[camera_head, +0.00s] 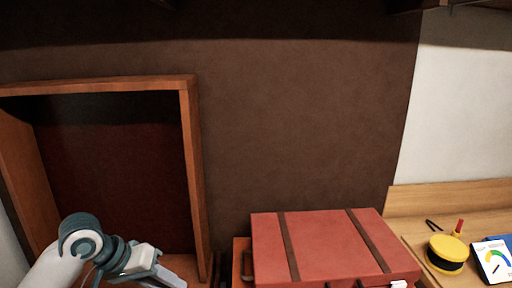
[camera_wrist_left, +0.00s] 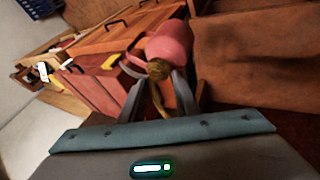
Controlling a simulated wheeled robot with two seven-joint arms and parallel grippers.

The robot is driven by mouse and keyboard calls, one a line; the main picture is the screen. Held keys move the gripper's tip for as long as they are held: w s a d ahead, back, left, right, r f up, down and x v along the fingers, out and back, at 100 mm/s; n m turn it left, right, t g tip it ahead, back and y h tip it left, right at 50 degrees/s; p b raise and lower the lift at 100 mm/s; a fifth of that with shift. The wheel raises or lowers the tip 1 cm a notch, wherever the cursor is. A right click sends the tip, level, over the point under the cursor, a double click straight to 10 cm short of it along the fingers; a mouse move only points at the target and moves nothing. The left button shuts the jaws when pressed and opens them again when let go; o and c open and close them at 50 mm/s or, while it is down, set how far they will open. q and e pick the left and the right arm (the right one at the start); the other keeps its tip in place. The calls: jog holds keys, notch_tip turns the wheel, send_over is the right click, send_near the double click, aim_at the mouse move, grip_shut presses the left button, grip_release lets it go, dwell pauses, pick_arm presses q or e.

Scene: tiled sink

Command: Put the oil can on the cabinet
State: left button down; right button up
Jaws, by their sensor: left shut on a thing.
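An oil can (camera_wrist_left: 170,42) with a pinkish-red body and a brassy, yellowish part shows in the left wrist view. My left gripper (camera_wrist_left: 160,88) is shut on its brassy part, with the body beyond the fingertips. In the head view my left gripper (camera_head: 150,273) is at the bottom left, in front of an open wooden cabinet (camera_head: 194,160) with a dark interior. The oil can does not show in the head view. I cannot tell from these frames whether it touches any surface.
A red suitcase (camera_head: 325,245) with brown straps lies right of the cabinet. At the far right, a wooden surface (camera_head: 405,229) bears a yellow and black round object (camera_head: 447,253), a red-handled tool (camera_head: 458,229) and a meter (camera_head: 493,261). A brown wall stands behind.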

pick_arm(q)
jog(key=shift+s+r+m, duration=0.25)
jog(key=shift+s+m, duration=0.05)
jog(key=shift+s, duration=0.3)
jog(key=shift+s+r, duration=0.4)
jog(key=shift+s, duration=0.4)
jog(key=shift+s+r, duration=0.4)
jog(key=shift+s, duration=0.35)
jog(key=shift+s+r, duration=0.4)
jog(key=shift+s, duration=0.4)
jog(key=shift+a, duration=0.1)
